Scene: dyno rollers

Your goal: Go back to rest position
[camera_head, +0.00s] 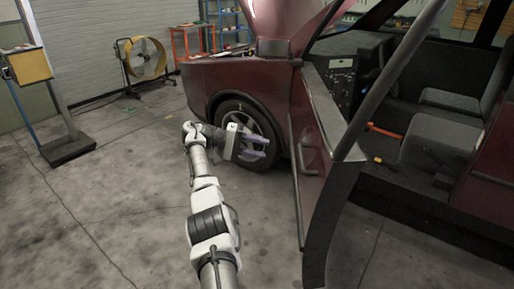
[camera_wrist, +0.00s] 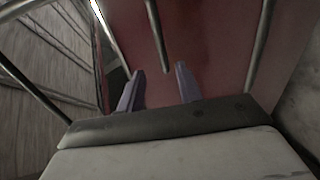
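My gripper (camera_head: 262,147) is in front of the dark red car's front wheel (camera_head: 246,121), pointing right toward the open car door (camera_head: 310,140). My arm extends up from the bottom of the head view. In the wrist view, the two purple-grey fingers of my gripper (camera_wrist: 159,80) stand apart with nothing between them. Beyond them is a dark red surface (camera_wrist: 215,50) with dark bars running across it. No contact between fingers and red surface is visible.
The open door and its frame stand close to the right of my arm. A yellow fan (camera_head: 146,58) is at the back left. A yellow box on a stand (camera_head: 30,66) is at far left. The grey concrete floor (camera_head: 115,180) left of my arm is clear.

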